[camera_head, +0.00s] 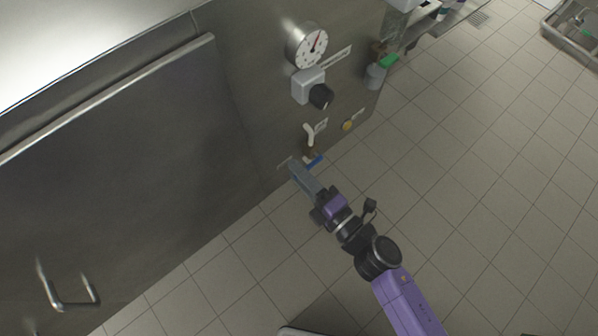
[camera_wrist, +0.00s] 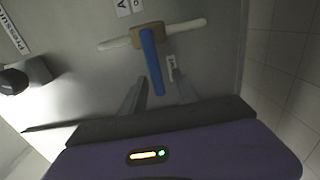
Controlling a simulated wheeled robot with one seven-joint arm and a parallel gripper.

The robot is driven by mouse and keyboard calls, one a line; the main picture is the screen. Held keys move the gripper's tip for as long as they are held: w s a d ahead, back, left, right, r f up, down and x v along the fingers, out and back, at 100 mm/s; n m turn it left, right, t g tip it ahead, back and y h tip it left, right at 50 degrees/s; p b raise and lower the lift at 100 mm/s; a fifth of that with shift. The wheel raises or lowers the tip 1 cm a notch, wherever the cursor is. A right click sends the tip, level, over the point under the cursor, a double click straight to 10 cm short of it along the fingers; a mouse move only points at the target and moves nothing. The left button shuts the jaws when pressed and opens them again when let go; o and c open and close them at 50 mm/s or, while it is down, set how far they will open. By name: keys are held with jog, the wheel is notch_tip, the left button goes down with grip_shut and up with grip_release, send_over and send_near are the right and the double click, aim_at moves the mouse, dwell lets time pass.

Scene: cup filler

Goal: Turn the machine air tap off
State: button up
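The air tap has a blue lever handle (camera_head: 314,160) on a brass body (camera_head: 311,149) with a white pipe (camera_head: 309,133), on the steel machine's front. In the wrist view the blue handle (camera_wrist: 153,64) stands across the white pipe (camera_wrist: 184,26) and points toward my gripper. The brass body (camera_wrist: 141,34) is partly behind it. My gripper (camera_head: 296,169) is right beside the tap in the head view. In the wrist view its two fingers (camera_wrist: 160,80) are apart, with the handle's end appearing between their tips. I cannot tell whether they touch it.
A dial gauge (camera_head: 307,45) and a black knob (camera_head: 321,96) are above the tap on the panel. A yellow button (camera_head: 347,125) is to its right. A bar handle (camera_head: 68,300) sticks out at lower left.

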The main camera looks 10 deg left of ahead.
jog(key=v, duration=0.8)
dwell(0.4)
jog(key=s+d+r+m+t+h, duration=0.2)
jog(key=s+d+r+m+h, duration=0.45)
jog(key=s+d+m, duration=0.6)
jog(key=s+d+r+m+t+h, duration=0.2)
jog(key=s+d+r+m+h, duration=0.55)
jog(key=m, duration=0.85)
notch_tip(320, 180, up, 14)
jog(key=s+p, duration=0.1)
jog(key=p, duration=1.4)
jog(key=shift+s, duration=0.3)
